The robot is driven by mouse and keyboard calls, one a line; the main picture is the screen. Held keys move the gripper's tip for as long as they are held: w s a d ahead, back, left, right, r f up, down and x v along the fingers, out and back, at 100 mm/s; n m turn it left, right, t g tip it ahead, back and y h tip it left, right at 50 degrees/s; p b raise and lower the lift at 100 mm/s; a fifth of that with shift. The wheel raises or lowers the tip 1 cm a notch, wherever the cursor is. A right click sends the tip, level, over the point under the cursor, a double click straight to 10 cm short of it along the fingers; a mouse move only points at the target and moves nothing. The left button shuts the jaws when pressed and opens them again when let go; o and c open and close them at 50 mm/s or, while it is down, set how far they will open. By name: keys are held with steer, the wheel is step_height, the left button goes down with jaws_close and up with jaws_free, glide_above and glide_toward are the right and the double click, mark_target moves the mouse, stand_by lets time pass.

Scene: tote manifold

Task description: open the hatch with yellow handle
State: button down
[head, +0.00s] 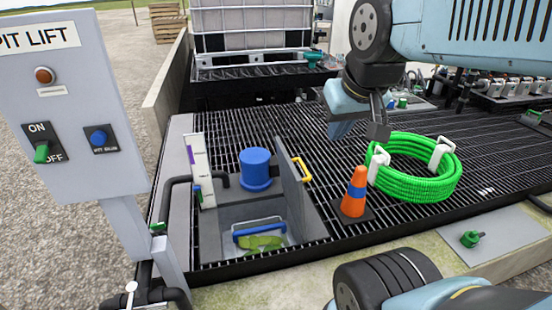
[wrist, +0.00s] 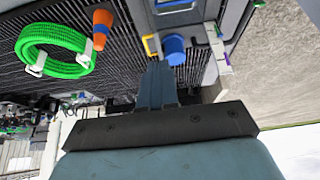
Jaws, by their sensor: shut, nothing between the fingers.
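The hatch (head: 290,184) is a grey panel standing upright, swung open beside a square pit in the black grating. Its yellow handle (head: 301,168) faces right, and it also shows in the wrist view (wrist: 151,44). In the open pit (head: 225,216) is a basket with a blue handle (head: 259,229) and something yellow-green inside. My gripper (head: 378,132) is above the grating, to the right of the hatch and apart from the handle. In the wrist view its fingers (wrist: 157,82) are shut and empty.
A blue cylinder (head: 255,169) stands behind the pit. An orange cone (head: 354,191) and a coiled green hose (head: 414,167) are to the right of the hatch. A grey PIT LIFT control box (head: 75,100) stands at the left. Open grating lies behind the hatch.

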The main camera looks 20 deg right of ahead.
steer(key=w+a+f+n+g+h, duration=0.1)
steer(key=w+a+f+n+g, duration=0.1)
steer(key=w+f+n, duration=0.55)
steer(key=w+a+f+n+g+h, duration=0.1)
steer(key=w+f+n+h, duration=0.1)
steer(key=w+n, duration=0.9)
steer(key=w+a+f+n+g+h, duration=0.15)
steer(key=w+f+n, duration=0.25)
steer(key=w+n, duration=0.55)
steer(key=w+a+f+n+g, duration=0.1)
steer(key=w+a+f+n, duration=0.3)
steer(key=w+f+n, duration=0.55)
steer(key=s+d+f+m, duration=0.1)
steer(key=d+f, duration=0.7)
steer(key=f, duration=0.2)
steer(key=shift+s+d+m, duration=0.15)
steer(key=shift+m, duration=0.2)
steer(key=shift+r+h, duration=0.1)
steer(key=shift+h, duration=0.15)
